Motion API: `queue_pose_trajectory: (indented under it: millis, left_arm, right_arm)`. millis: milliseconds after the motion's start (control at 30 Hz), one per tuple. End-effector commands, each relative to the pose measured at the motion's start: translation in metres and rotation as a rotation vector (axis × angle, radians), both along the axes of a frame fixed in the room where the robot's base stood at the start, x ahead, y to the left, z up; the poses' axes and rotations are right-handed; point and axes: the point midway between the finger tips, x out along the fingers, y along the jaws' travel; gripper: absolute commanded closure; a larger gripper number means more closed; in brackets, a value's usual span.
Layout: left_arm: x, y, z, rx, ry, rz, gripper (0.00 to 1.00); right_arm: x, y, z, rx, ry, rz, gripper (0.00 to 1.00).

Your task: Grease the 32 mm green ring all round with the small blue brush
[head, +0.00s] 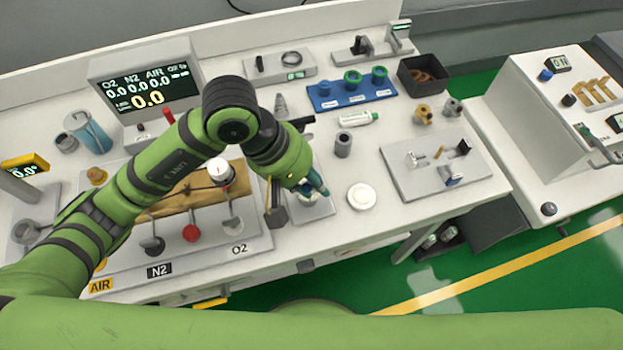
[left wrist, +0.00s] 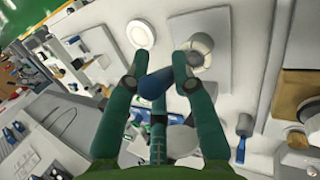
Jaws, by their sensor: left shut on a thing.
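My left gripper (head: 318,188) is low over a small grey plate (head: 308,208) at the front of the bench. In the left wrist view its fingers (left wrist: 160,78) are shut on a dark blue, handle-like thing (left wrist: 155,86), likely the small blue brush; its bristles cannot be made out. A pale round piece (left wrist: 202,43) stands on the plate beside one fingertip. My right gripper is not in view.
A round white dish (head: 361,196) lies right of the plate. A white tube (head: 358,118), a grey cylinder (head: 343,145) and a grey fixture board (head: 437,163) stand beyond. A dark block-headed tool (head: 276,213) is close on the left. A black bin (head: 423,76) stands at the back.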

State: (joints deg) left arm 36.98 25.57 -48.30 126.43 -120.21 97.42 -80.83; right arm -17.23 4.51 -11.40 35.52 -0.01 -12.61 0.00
Motion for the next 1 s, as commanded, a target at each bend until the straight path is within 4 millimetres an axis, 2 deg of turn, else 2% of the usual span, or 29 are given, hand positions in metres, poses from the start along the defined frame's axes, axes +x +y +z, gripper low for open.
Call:
queue_pose_trajectory:
  millis: [1000]
  left_arm:
    - [-0.0008, 0.0003, -0.0021, 0.003, 0.003, -0.001, 0.93]
  right_arm:
    - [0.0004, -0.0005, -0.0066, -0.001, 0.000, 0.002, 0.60]
